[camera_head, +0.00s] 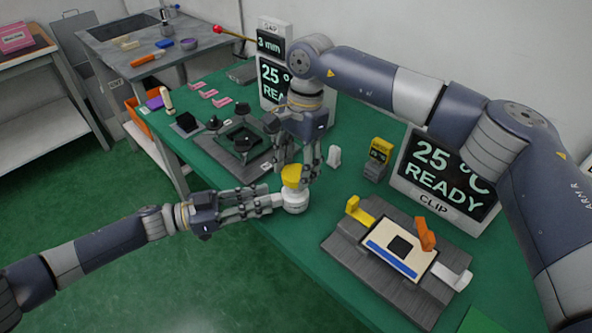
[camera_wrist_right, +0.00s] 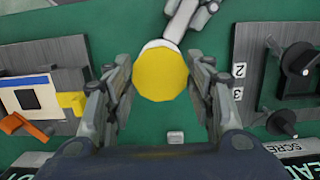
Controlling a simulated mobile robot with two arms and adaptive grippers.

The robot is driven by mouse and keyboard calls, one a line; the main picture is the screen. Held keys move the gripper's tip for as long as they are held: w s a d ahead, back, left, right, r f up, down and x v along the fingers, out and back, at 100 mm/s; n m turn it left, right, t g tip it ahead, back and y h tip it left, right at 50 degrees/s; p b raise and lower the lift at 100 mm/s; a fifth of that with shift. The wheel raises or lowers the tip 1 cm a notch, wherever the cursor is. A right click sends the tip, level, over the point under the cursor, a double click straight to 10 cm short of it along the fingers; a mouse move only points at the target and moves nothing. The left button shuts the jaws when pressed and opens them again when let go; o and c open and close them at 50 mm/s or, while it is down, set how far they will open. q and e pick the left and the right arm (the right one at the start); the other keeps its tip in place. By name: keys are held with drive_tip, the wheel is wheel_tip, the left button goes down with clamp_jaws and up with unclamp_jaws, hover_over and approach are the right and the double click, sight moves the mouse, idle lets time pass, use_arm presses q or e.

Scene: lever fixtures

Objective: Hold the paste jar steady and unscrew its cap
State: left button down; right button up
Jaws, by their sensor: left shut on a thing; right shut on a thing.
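The paste jar is a white round jar (camera_head: 295,203) with a yellow cap (camera_head: 291,172), upright at the front edge of the green table. In the right wrist view the yellow cap (camera_wrist_right: 162,75) shows from above between the fingers, with a bit of white jar (camera_wrist_right: 156,43) behind it. My left gripper (camera_head: 277,201) comes in level from the left and is shut on the jar body. My right gripper (camera_head: 299,171) points down from above, its fingers on either side of the cap and shut on it. The far finger contact is partly hidden.
A grey fixture with black knobs (camera_head: 240,140) stands to the left. A grey clip fixture (camera_head: 342,247) with a yellow clip and orange lever stands to the right. A small white piece (camera_head: 334,156) and a yellow-topped device (camera_head: 380,152) are behind. A READY display (camera_head: 440,178) stands at the back right.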

drive_tip(key=shift+r, duration=0.7)
use_arm(q)
drive_tip(key=c, duration=1.3)
unclamp_jaws()
drive_tip(key=shift+c, duration=0.2)
